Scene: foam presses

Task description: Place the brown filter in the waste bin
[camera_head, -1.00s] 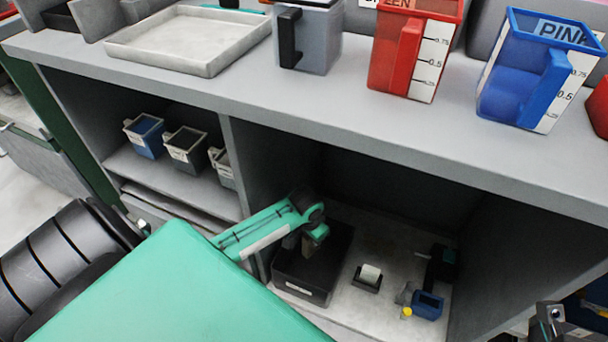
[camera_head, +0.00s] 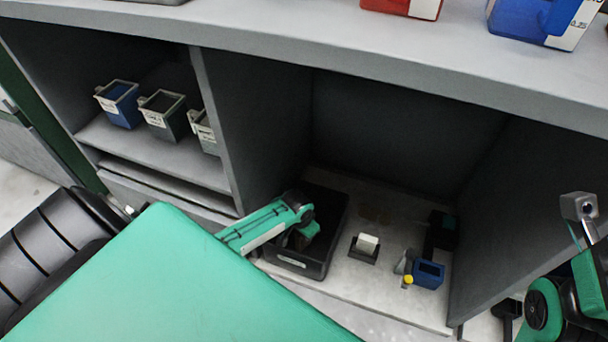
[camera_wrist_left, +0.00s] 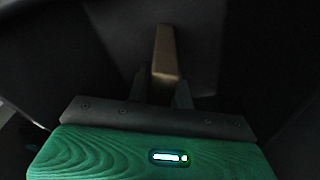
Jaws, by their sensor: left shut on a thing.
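The brown filter (camera_wrist_left: 165,52) is a narrow tan-brown block in the left wrist view. My left gripper (camera_wrist_left: 160,90) is shut on its near end, with a dark finger on each side. In the head view the left gripper (camera_head: 298,242) reaches down over a black open-topped bin (camera_head: 297,266) on the lower shelf, and the filter is hidden there. The wrist view shows dark walls around the filter. Parts of my right arm show at the right edge of the head view; its fingers are not clear.
Right of the bin stand a small black holder with a white block (camera_head: 367,244), a blue container (camera_head: 429,274), a yellow-capped item (camera_head: 407,281) and a dark device (camera_head: 440,232). A grey divider (camera_head: 221,125) is on the left. The counter (camera_head: 300,50) overhangs the shelf.

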